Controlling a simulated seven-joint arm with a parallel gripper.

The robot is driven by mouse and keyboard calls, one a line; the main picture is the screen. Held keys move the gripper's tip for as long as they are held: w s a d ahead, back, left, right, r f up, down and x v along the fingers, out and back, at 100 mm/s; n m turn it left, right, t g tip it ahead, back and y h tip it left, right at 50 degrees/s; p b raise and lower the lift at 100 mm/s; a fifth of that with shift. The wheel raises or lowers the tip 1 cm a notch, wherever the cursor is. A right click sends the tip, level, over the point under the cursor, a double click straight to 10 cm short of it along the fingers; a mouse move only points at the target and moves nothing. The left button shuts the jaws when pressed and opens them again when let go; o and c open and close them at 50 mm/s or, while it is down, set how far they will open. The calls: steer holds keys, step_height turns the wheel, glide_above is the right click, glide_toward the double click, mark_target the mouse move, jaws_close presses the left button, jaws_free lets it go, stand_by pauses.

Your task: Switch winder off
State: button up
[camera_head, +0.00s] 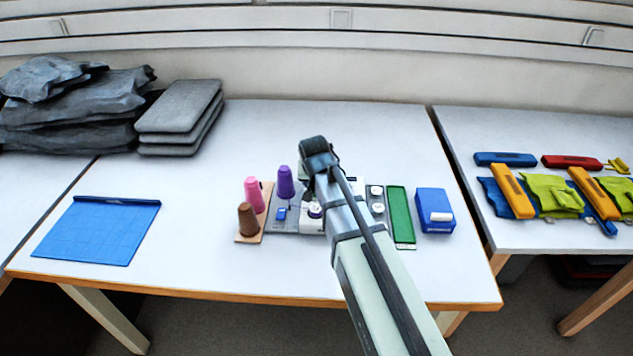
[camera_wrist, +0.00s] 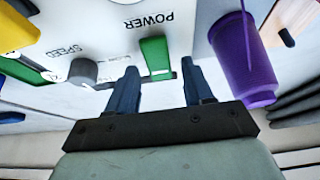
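The winder (camera_head: 310,227) stands mid-table in the head view, partly hidden behind my arm. In the wrist view its white panel (camera_wrist: 110,25) shows upside down with the words POWER and SPEED. A green power switch (camera_wrist: 154,55) sticks out beside POWER, and a grey speed knob (camera_wrist: 82,72) is beside SPEED. My gripper (camera_wrist: 158,66) is open and empty, its two dark fingers apart. In the picture the green switch appears between the fingertips; contact cannot be told. My fingers are hidden in the head view.
A purple cone (camera_head: 286,183) stands by the winder and also shows close to my right finger in the wrist view (camera_wrist: 246,65). Pink (camera_head: 254,194) and brown (camera_head: 247,219) cones stand left. A green strip (camera_head: 401,216) and blue box (camera_head: 434,210) lie right. A blue mat (camera_head: 98,235) lies left.

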steer(key=v, duration=1.4)
steer(key=shift+w+f, duration=0.1)
stand_by(0.5)
